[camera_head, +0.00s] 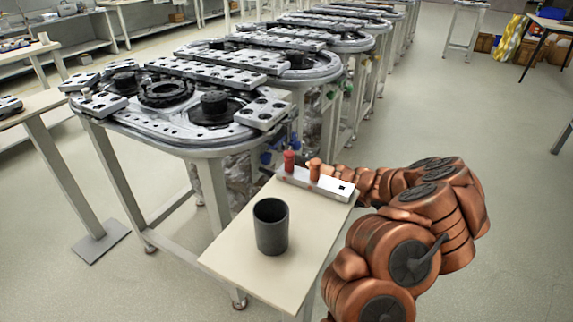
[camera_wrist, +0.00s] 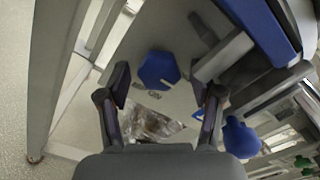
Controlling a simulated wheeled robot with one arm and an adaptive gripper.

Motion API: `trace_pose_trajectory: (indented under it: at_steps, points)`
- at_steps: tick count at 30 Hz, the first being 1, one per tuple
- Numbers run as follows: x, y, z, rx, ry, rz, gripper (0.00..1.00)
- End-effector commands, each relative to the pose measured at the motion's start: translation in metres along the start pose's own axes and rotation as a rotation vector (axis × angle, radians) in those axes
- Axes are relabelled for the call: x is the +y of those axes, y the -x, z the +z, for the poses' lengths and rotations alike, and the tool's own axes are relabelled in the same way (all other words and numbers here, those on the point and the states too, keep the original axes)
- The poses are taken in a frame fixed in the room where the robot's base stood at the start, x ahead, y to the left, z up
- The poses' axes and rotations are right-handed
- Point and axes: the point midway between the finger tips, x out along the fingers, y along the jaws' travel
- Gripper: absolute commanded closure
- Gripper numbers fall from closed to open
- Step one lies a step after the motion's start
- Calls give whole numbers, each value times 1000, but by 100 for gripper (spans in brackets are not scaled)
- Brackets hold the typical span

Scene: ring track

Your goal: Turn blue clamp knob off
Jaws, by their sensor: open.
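A blue clamp knob (camera_wrist: 158,70) with a lobed rim shows in the wrist view, ahead of my gripper (camera_wrist: 166,92) and between the lines of its two fingers. My gripper is open and empty, with a gap between each fingertip and the knob in the picture. I cannot tell how far the knob lies beyond the fingertips. A second blue knob (camera_wrist: 240,138) is to the right of the right finger. In the head view a small blue part (camera_head: 265,157) shows under the ring track's near end. My gripper is hidden there behind the side table's items.
Grey frame legs and bars flank my gripper in the wrist view, with a metal bar (camera_wrist: 222,58) close to the right finger. Crumpled clear plastic (camera_wrist: 150,126) lies below. A side table (camera_head: 235,262) holds a dark cup (camera_head: 271,228) and a white block (camera_head: 330,187) with red and orange pegs.

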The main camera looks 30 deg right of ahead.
Motion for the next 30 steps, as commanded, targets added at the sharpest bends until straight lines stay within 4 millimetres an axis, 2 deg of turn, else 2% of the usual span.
trace_pose_trajectory:
  at_steps: [24,30]
  points:
    - [-1,97,0,1,0,-3,34]
    - [-1,111,0,-1,0,-1,34]
